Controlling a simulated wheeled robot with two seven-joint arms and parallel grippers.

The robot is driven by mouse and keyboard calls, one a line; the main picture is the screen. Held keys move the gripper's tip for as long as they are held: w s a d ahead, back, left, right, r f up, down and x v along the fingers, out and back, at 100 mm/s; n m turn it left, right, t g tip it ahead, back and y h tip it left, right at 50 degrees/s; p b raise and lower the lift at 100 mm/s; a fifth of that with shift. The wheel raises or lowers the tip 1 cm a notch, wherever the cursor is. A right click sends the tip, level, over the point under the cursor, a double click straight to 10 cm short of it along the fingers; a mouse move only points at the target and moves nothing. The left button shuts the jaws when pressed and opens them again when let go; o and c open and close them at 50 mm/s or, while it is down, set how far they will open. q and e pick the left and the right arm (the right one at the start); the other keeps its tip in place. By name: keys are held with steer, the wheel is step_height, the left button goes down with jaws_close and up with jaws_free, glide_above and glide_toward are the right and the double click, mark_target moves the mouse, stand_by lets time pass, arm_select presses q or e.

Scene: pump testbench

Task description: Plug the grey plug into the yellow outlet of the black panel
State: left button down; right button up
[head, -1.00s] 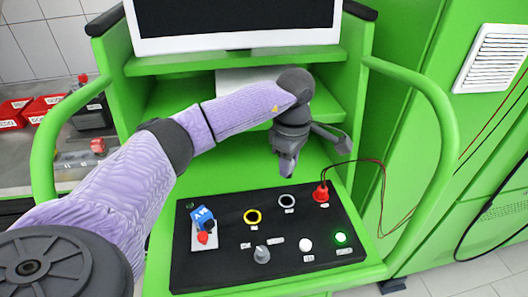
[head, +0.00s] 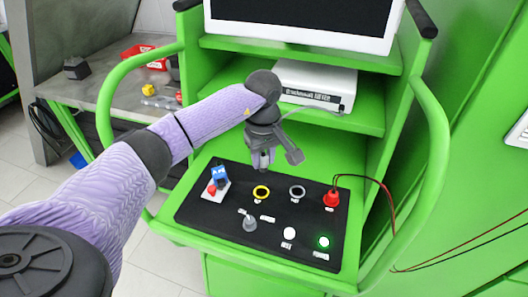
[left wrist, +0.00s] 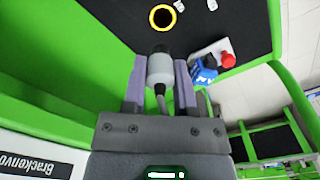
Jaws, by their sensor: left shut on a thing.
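The grey plug (left wrist: 159,70) is held between the two fingers of my left gripper (left wrist: 160,85), with its dark front end towards the panel and a grey cable trailing back. The yellow outlet (left wrist: 163,17) is a yellow ring around a dark hole, just ahead of the plug and apart from it. In the head view, my left gripper (head: 264,158) hangs above the yellow outlet (head: 261,192) on the black panel (head: 290,216). The plug is hardly visible there between the fingers. My right gripper is in neither view.
A grey-ringed outlet (head: 297,192) and a red plug (head: 331,199) with wires lie right of the yellow outlet. A blue-and-red switch (head: 219,178) is left. A grey knob (head: 250,223) and lit green button (head: 323,242) are nearer. Green handrails (head: 434,170) flank the bench.

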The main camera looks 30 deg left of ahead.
arm_select(q)
steer(key=shift+s+a+f, duration=0.15)
steer(key=shift+a+f+b, duration=0.15)
steer(key=shift+f+b, duration=0.35)
steer(key=shift+f, duration=0.1)
step_height(320, 180, down, 6)
steer(key=b, duration=0.4)
steer(key=shift+r, duration=0.2)
steer(key=shift+f+b, duration=0.5)
steer(key=shift+r, duration=0.1)
steer(key=shift+f+b, duration=1)
steer(key=shift+f, duration=0.15)
